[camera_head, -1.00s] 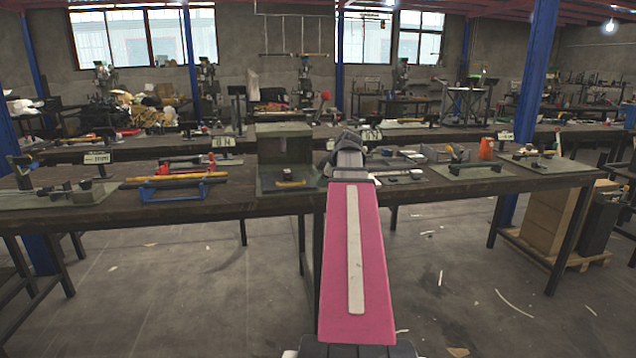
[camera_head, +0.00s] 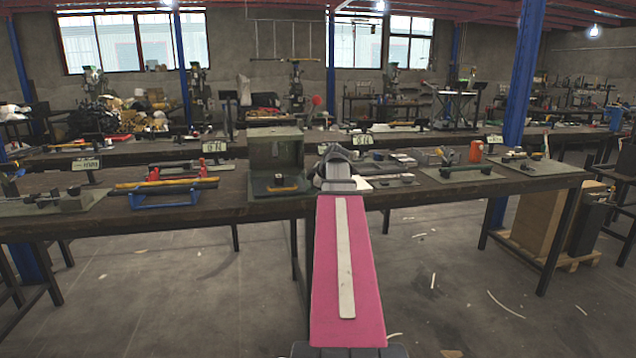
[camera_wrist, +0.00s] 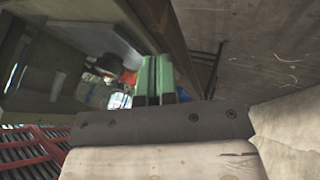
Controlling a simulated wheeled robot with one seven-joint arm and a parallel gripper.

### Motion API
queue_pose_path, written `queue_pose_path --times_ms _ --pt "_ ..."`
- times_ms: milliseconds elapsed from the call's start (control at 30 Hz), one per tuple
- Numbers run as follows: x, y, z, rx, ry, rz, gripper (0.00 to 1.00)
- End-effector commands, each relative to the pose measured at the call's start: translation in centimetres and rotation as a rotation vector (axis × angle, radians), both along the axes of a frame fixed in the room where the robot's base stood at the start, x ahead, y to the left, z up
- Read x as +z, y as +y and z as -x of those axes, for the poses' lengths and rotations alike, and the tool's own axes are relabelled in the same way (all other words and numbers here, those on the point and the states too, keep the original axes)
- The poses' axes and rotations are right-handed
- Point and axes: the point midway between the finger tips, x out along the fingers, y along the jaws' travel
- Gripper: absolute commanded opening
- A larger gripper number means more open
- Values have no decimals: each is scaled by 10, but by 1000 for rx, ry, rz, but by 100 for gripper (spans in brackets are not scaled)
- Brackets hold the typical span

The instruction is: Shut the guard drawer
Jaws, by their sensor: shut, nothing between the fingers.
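A grey-green box-like press guard (camera_head: 275,138) stands on the bench, its front appearing open. A flat plate (camera_head: 262,191) with a small yellow-and-black part (camera_head: 283,185) lies at its front. I cannot tell for sure which part is the drawer or how far out it is. My arm reaches forward to the right of the guard, and its wrist hides my fingertips in the head view. In the wrist view, my gripper (camera_wrist: 156,62) shows two green fingers side by side, shut and empty. They point towards the bench area; contact with anything is not clear.
The long dark bench (camera_head: 235,205) runs across the view. A blue rack (camera_head: 170,195) with a yellow bar stands left of the guard. Small tools and an orange container (camera_head: 476,151) lie to the right. Cardboard boxes (camera_head: 540,215) stand under the right end. The floor in front is open.

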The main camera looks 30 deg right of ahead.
Motion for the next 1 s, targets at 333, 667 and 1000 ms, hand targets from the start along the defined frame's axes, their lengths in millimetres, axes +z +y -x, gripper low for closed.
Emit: queue_pose_path --times_ms 333,667,1000 --pt "-2 -10 -38 0 0 1 0" --pt "-2 -11 -40 0 0 1 0" --pt "-1 -20 -68 0 0 0 0"
